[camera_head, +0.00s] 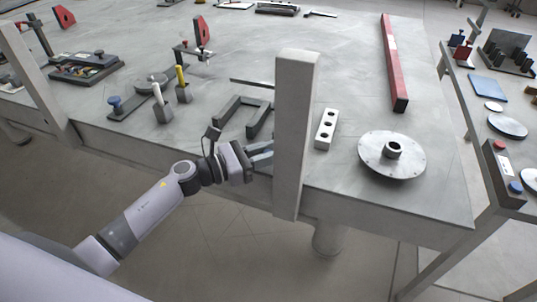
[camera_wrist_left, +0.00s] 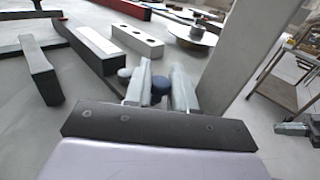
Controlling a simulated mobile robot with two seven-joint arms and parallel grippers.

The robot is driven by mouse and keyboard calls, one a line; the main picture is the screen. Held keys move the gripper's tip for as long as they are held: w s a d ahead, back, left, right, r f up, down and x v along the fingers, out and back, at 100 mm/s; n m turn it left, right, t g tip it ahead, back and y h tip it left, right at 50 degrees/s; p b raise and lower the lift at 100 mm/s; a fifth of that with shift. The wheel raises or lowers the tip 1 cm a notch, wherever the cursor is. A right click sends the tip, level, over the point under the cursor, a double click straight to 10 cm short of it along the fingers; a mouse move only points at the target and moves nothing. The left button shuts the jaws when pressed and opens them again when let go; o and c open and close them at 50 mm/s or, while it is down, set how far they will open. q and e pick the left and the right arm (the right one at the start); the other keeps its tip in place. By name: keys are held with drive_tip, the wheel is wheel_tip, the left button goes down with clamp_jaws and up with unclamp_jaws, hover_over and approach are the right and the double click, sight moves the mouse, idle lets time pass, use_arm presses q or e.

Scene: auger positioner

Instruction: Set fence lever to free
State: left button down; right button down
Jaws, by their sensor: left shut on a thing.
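My left gripper (camera_head: 262,154) comes in from the left at the table's front edge, beside a grey upright post. In the left wrist view its two fingers (camera_wrist_left: 160,92) are closed around a dark blue knob (camera_wrist_left: 160,86), which I take to be the end of the fence lever. The knob shows between the fingertips; the rest of the lever is hidden by the fingers. In the head view the knob is not visible, and the lever's setting cannot be read. My right gripper is in neither view.
The grey post (camera_head: 297,130) rises close to the right of my left gripper. Near it on the table (camera_head: 300,40) are a dark U-shaped frame (camera_head: 228,108), a white block with holes (camera_head: 326,128), a round flanged disc (camera_head: 391,158) and a long red bar (camera_head: 393,62).

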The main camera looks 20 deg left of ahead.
use_arm(q)
drive_tip(key=c, duration=1.3)
unclamp_jaws()
drive_tip(key=shift+a, duration=0.1)
drive_tip(key=b+v, duration=0.1)
drive_tip(key=v, duration=0.6)
drive_tip(key=shift+s, duration=0.1)
